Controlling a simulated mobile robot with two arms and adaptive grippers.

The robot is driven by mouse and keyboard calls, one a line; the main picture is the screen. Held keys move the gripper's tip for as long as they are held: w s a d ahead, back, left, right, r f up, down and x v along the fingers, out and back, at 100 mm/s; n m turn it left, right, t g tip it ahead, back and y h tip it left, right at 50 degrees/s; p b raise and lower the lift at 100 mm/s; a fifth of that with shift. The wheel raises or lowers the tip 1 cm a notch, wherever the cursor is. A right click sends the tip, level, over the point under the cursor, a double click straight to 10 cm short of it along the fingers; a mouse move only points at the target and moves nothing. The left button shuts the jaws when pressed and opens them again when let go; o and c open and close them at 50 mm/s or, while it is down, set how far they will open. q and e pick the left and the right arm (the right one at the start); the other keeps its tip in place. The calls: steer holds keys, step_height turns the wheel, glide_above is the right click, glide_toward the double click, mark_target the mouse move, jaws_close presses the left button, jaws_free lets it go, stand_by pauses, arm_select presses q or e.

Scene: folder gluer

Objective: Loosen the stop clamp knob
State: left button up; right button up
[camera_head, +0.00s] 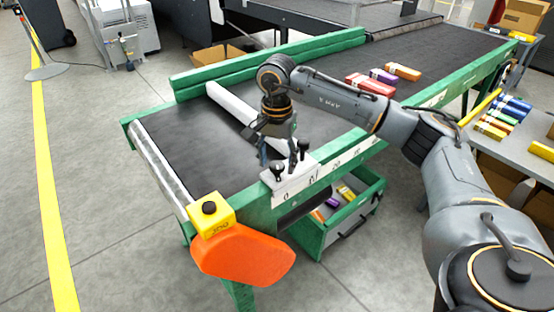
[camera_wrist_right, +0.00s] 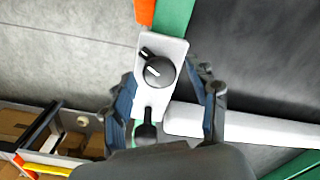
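Two black knobs stand on a white clamp plate (camera_head: 289,184) at the near edge of the conveyor: one in front (camera_head: 278,168) and one to its right (camera_head: 303,146). In the right wrist view, a round black knob with a white line (camera_wrist_right: 158,71) sits on the plate (camera_wrist_right: 165,45), and a second black knob (camera_wrist_right: 146,130) is nearer the gripper. I cannot tell which is the stop clamp knob. My right gripper (camera_head: 278,157) points down over the plate. Its fingers (camera_wrist_right: 164,75) are apart on either side, with no visible grip. My left gripper is not in view.
A white bar (camera_head: 228,103) crosses the dark belt (camera_head: 185,137). A yellow box with a black button (camera_head: 211,213) and an orange guard (camera_head: 242,256) are at the near corner. Below is an open green drawer (camera_head: 318,238). Several cartons lie on the belt and right table (camera_head: 520,150).

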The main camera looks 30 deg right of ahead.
mark_target(277, 165)
step_height(277, 165, up, 12)
stand_by(0.7)
steer(key=shift+f, duration=0.1)
stand_by(0.4)
